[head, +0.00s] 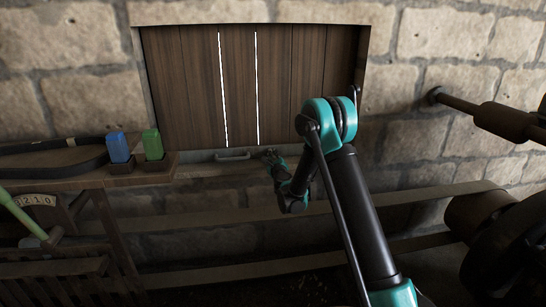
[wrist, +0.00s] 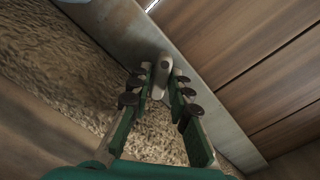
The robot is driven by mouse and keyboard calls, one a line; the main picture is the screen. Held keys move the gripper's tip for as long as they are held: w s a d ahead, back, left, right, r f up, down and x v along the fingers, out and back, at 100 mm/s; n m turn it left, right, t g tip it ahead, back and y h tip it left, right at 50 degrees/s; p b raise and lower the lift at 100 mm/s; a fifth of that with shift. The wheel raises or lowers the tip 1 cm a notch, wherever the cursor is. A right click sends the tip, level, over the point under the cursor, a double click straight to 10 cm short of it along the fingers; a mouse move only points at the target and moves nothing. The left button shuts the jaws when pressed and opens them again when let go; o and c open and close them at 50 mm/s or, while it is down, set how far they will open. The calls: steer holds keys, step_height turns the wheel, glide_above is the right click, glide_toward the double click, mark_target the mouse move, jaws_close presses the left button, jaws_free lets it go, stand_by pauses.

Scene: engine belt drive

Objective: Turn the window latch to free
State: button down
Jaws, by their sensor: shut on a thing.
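The window latch (wrist: 161,76) is a small pale metal bar on the metal sill strip (wrist: 118,32) below the wooden shutter (wrist: 235,40). In the wrist view its rounded end is at the top, on the strip, and the bar runs down between my fingers. My gripper (wrist: 163,80) is shut on it, with one finger on each side. In the head view my gripper (head: 271,157) is at the lower edge of the shutter (head: 190,90), and it hides the latch there.
A grey bar handle (head: 233,155) is on the sill left of my gripper. A wooden bench (head: 85,182) at left carries a blue block (head: 118,147) and a green block (head: 153,145). Dark shafts and drums (head: 500,119) stand at right. Belts (head: 200,221) run below the window.

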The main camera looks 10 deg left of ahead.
steer(key=m, duration=0.7)
steer(key=shift+s, duration=0.1)
stand_by(0.5)
steer(key=c, duration=1.8)
jaws_free()
steer(key=shift+s, duration=0.1)
steer(key=v, duration=1.1)
steer(key=shift+s+d, duration=0.15)
steer(key=shift+s, duration=0.2)
